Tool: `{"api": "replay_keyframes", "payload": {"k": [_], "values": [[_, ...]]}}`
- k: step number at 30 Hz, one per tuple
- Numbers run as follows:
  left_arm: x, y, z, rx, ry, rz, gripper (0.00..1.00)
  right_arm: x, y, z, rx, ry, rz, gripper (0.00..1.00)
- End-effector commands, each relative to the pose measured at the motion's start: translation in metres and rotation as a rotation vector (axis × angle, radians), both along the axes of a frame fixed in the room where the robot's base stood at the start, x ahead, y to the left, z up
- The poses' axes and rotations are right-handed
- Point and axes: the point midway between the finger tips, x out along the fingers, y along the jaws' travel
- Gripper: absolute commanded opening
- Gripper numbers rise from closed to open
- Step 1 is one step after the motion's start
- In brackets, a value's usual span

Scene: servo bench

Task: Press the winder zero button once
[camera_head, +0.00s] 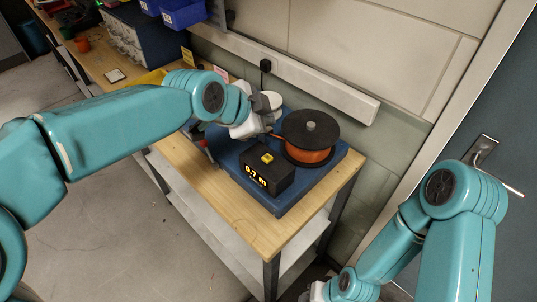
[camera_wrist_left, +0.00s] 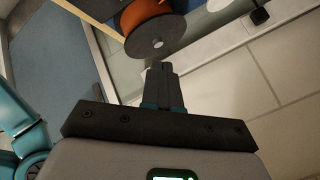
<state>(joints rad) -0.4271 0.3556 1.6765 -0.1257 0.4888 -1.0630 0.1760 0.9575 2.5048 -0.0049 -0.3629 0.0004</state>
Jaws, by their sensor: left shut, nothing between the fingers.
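The winder sits on a blue base (camera_head: 273,204) on the wooden bench. Its black box (camera_head: 262,180) reads "0.7 m", with a yellow button (camera_head: 267,157) on top. Behind it to the right is a spool (camera_head: 310,150) of orange line with black flanges, also in the left wrist view (camera_wrist_left: 148,22). My left gripper (camera_head: 277,118) is above the back of the base, behind the button and left of the spool, apart from the button. Its fingers (camera_wrist_left: 166,66) are shut and empty. The wrist view does not show the button.
Blue bins (camera_head: 182,14) and a dark drawer unit stand at the far left. A white rail (camera_head: 300,75) runs along the wall behind the bench. The bench's front right corner (camera_head: 270,238) is bare. A door with a handle (camera_head: 483,150) is at the right.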

Motion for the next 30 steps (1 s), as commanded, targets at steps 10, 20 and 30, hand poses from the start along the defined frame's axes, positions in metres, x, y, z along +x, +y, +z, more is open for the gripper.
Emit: {"api": "replay_keyframes", "payload": {"k": [10, 20, 30], "values": [[0.001, -0.001, -0.024, 0.0, 0.001, -0.001, 0.0, 0.0, 0.0, -0.018, 0.0, 0.0, 0.0, 0.43], [0.003, -0.003, -0.073, 0.0, 0.001, -0.001, 0.0, 0.0, 0.0, -0.055, 0.0, 0.0, 0.0, 0.43], [0.003, -0.002, -0.089, 0.0, 0.0, 0.0, 0.0, 0.0, 0.0, -0.07, 0.0, 0.0, 0.0, 0.43]]}}
